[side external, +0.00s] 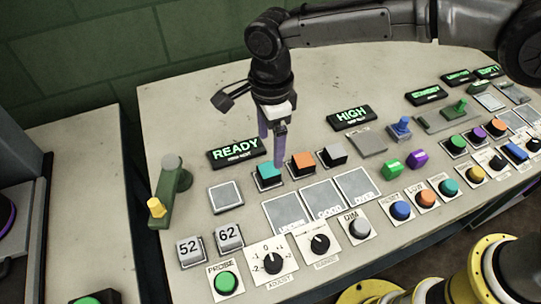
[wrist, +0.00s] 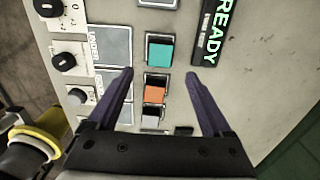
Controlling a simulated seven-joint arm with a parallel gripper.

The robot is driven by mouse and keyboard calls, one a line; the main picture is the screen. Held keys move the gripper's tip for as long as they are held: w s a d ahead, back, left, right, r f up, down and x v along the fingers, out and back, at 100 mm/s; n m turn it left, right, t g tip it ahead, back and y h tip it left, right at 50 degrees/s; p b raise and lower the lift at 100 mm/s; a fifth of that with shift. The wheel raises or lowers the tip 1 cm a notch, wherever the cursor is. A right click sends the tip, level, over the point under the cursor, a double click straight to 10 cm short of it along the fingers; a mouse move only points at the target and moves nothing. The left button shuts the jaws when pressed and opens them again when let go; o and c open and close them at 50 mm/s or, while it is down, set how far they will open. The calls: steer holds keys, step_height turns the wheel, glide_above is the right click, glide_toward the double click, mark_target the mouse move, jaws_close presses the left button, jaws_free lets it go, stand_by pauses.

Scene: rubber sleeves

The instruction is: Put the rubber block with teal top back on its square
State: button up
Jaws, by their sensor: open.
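The teal-topped block (side external: 268,170) stands upright at the left end of a short row on the grey panel, on what looks like a white-edged square; it also shows in the wrist view (wrist: 159,53). My gripper (side external: 272,150) is open and empty, pointing down above the row, close to the teal and orange blocks. In the wrist view, my fingertips (wrist: 160,74) are spread to either side of the row, level with the gap between teal and orange. I cannot tell whether a fingertip touches anything.
The orange-topped block (side external: 302,162) and a grey-topped block (side external: 334,154) stand to the right. Bare framed squares lie in front (side external: 286,212) and at left (side external: 225,196). The READY sign (side external: 236,152) is behind. A green lever (side external: 170,190) stands at left; knobs and buttons fill the front.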

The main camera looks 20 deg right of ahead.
step_height(320, 180, up, 4)
stand_by(0.4)
steer(key=s+d+r+n+t, duration=0.1)
steer(key=s+d+r+n, duration=0.2)
steer(key=d, duration=0.4)
steer(key=s+d+r+n+t+y, duration=0.1)
steer(key=d+r+n, duration=0.1)
steer(key=d+r, duration=0.4)
steer(key=s+d+r+n+t, duration=0.1)
steer(key=s+d+r+n, duration=0.15)
steer(key=d, duration=0.55)
steer(key=s+d+f+n+t+h, duration=0.1)
steer(key=s+d+f+n, duration=0.3)
steer(key=s+d+n, duration=0.6)
steer(key=s+d+t, duration=0.1)
steer(key=s+d, duration=0.2)
steer(key=s, duration=0.3)
steer(key=shift+s+f+t, duration=0.3)
steer(key=shift+s+f, duration=0.05)
steer(key=shift+s, duration=0.05)
